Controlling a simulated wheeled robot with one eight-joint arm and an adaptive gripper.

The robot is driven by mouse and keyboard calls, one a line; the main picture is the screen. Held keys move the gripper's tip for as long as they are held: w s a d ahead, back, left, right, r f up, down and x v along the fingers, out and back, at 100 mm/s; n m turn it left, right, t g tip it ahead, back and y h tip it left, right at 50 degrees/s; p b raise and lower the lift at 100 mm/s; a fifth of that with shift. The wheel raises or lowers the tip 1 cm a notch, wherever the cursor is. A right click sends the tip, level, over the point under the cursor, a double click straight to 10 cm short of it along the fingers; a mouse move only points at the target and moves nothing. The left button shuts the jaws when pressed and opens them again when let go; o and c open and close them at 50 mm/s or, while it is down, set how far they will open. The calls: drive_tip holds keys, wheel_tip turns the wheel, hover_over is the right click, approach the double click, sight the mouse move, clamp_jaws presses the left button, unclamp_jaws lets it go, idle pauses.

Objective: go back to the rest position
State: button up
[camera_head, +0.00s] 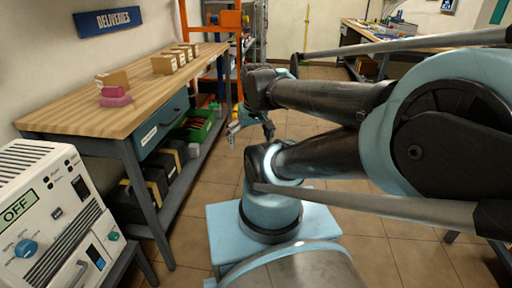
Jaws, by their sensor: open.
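My gripper (250,124) is in the middle of the head view, at the end of my folded arm. It hangs in the air to the right of the wooden workbench, above the tiled floor. Its fingers are apart and nothing shows between them. My dark and light-blue arm links fill the right half of the view and hide part of the room behind them.
The workbench (137,113) on the left holds a pink item (115,97) and several cardboard boxes (165,64). A white device (50,215) marked OFF stands at the lower left. An orange shelf rack (232,20) stands behind. Bare floor (193,228) lies beside the bench.

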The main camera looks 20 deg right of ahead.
drive_tip(key=shift+s+d+f+m+g, duration=0.15)
drive_tip(key=shift+s+d+f, duration=0.15)
drive_tip(key=shift+s, duration=0.2)
drive_tip(key=shift+s+d+f+m+g, duration=0.1)
drive_tip(key=shift+s+d+f, duration=0.15)
drive_tip(key=shift+s, duration=0.25)
drive_tip(key=shift+s+d+f+m+g, duration=0.2)
drive_tip(key=shift+s+d, duration=0.1)
drive_tip(key=shift+s, duration=0.2)
